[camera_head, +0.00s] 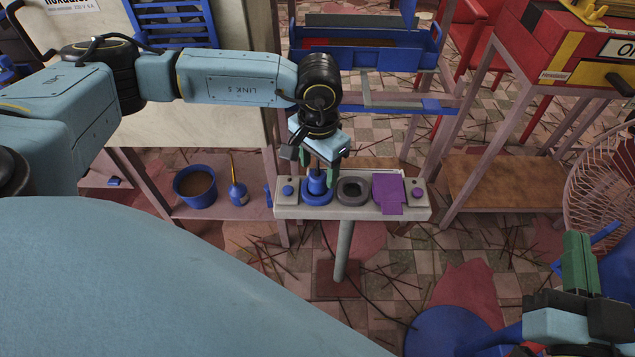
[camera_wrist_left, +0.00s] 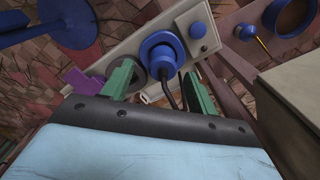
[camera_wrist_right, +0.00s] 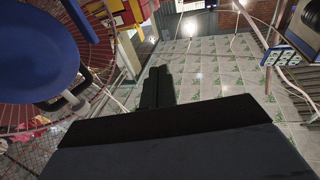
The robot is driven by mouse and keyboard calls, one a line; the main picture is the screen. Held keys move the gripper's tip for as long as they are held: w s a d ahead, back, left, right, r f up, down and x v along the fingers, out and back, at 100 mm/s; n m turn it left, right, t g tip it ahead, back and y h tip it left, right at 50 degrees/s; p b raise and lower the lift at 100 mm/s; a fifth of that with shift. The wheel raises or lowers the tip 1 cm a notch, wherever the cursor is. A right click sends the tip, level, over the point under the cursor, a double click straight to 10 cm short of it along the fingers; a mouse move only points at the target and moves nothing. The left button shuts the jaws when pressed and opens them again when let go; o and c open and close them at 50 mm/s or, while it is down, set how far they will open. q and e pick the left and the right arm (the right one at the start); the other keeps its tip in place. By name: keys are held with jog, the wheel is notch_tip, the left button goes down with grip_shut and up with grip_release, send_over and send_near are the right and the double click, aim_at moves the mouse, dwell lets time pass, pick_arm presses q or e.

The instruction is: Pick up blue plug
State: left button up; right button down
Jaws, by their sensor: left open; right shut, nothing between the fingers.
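The blue plug (camera_head: 317,183) stands in a blue ring socket (camera_head: 318,199) on a pale panel on a post. In the left wrist view the round blue plug (camera_wrist_left: 162,57) shows with a dark cord coming from it. My left gripper (camera_head: 318,168) is open just above the plug. In the left wrist view the green fingers of my left gripper (camera_wrist_left: 159,84) stand apart, with the plug and cord between them in the picture; contact cannot be told. My right gripper (camera_head: 580,262) is shut and empty at the lower right, far from the panel.
On the pale panel (camera_head: 344,212) are a grey ring socket (camera_head: 353,181), a purple cover (camera_head: 388,193) and small knobs. A blue pot (camera_head: 195,188) and a blue bottle (camera_head: 238,194) stand to its left. A fan (camera_head: 602,170) stands near my right gripper.

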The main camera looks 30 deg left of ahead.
aim_at(317, 174)
pick_arm(q)
jog(key=f+b, duration=0.1)
jog(key=f, duration=0.1)
jog(key=f+b, duration=0.1)
jog(key=shift+w+a+f, duration=0.1)
jog(key=shift+a+f, duration=0.1)
jog(key=shift+f, duration=0.65)
pick_arm(e)
notch_tip(317, 174, up, 6)
jog(key=s+t+y, duration=0.1)
jog(key=s+t, duration=0.1)
jog(key=t, duration=0.3)
jog(key=shift+s+r+y, duration=0.15)
jog(key=shift+s+y, duration=0.05)
jog(key=shift+y, duration=0.2)
jog(key=shift+a, duration=0.1)
pick_arm(q)
jog(key=c, duration=1.1)
